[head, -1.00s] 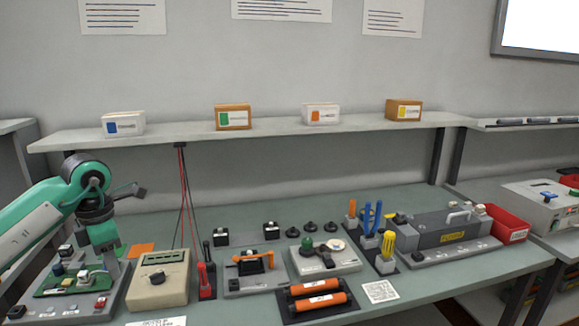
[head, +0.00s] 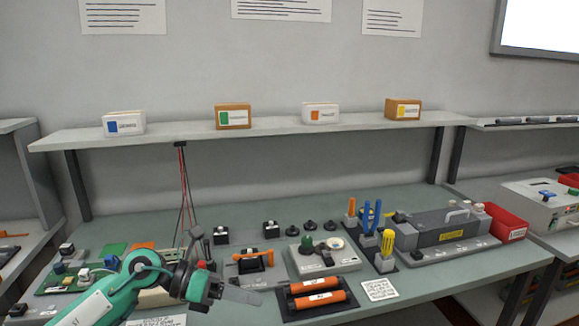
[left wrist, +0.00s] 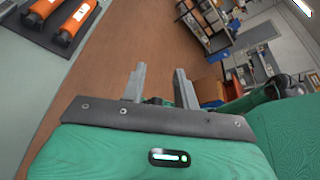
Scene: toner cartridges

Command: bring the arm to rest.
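My left gripper (head: 245,294) is low at the front of the bench, pointing right, left of the dark tray (head: 287,313) with two orange toner cartridges (head: 320,301). In the left wrist view its two fingers (left wrist: 160,80) stand apart with nothing between them, over the brown floor. The cartridges also show at that view's top left (left wrist: 71,22), clear of the fingers. My left arm hides much of the beige meter box (head: 150,298). My right gripper is not in view.
A grey fixture with an orange-handled part (head: 252,262) and a grey box with a green knob (head: 325,260) stand behind the gripper. A tool stand (head: 385,262) and a red bin (head: 507,222) are further right. The bench's front edge is close to the arm.

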